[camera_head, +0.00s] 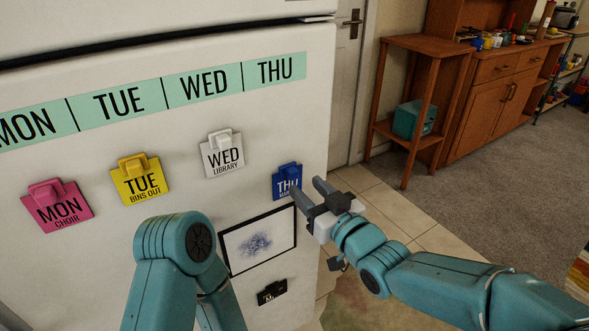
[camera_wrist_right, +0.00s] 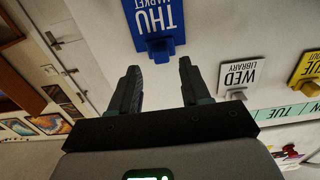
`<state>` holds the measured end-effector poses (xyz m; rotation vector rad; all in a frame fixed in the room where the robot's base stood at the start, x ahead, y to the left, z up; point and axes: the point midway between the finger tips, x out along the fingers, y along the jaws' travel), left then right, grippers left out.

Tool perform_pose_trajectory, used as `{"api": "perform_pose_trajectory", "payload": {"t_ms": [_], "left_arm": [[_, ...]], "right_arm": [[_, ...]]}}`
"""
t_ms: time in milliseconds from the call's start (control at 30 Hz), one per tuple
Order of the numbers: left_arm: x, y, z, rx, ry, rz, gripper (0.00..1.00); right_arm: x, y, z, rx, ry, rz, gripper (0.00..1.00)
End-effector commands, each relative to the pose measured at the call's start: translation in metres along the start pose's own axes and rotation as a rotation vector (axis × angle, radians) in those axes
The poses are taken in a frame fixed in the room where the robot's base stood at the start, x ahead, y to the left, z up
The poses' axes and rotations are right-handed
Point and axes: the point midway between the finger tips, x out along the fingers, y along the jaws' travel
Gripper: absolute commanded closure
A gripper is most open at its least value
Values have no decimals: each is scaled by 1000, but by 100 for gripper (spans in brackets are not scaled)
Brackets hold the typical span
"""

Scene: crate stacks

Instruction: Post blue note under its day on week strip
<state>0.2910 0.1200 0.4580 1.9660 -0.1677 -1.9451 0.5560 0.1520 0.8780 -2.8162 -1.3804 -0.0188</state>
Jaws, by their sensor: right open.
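The blue note (camera_head: 286,178) is on the white fridge front, below and slightly right of the THU cell of the green week strip (camera_head: 232,84). It reads THU, with MARKET under it, and has a blue grip block. It also shows upside down in the right wrist view (camera_wrist_right: 148,18). My right gripper (camera_head: 307,190) is open and empty, its fingers in front of the note's right side. In the wrist view the fingertips (camera_wrist_right: 159,66) point at the note's block, with a gap between. My left arm enters at the bottom; its gripper is out of view.
A pink MON note (camera_head: 55,212), a yellow TUE note (camera_head: 133,187) and a white WED note (camera_head: 216,163) sit left of the blue note. A framed drawing (camera_head: 279,225) and a black clip (camera_head: 271,292) are below. A wooden stand (camera_head: 424,45) is right.

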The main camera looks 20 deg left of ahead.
Motion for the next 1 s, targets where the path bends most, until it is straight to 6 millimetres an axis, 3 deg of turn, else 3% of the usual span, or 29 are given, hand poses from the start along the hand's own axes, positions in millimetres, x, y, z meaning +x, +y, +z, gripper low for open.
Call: {"api": "perform_pose_trajectory", "payload": {"t_ms": [100, 300, 700, 967, 1000], "left_arm": [[-12, 4, 0, 0, 0, 0, 48], [-7, 3, 0, 0, -1, 0, 48], [-7, 3, 0, 0, 0, 0, 48], [-8, 3, 0, 0, 0, 0, 48], [-8, 3, 0, 0, 0, 0, 48]], "right_arm": [[19, -2, -2, 0, -2, -2, 53], [39, 0, 1, 1, 0, -1, 53], [44, 2, 1, 2, 0, 3, 53], [44, 2, 1, 2, 0, 3, 94], [44, 2, 1, 2, -1, 3, 96]]}}
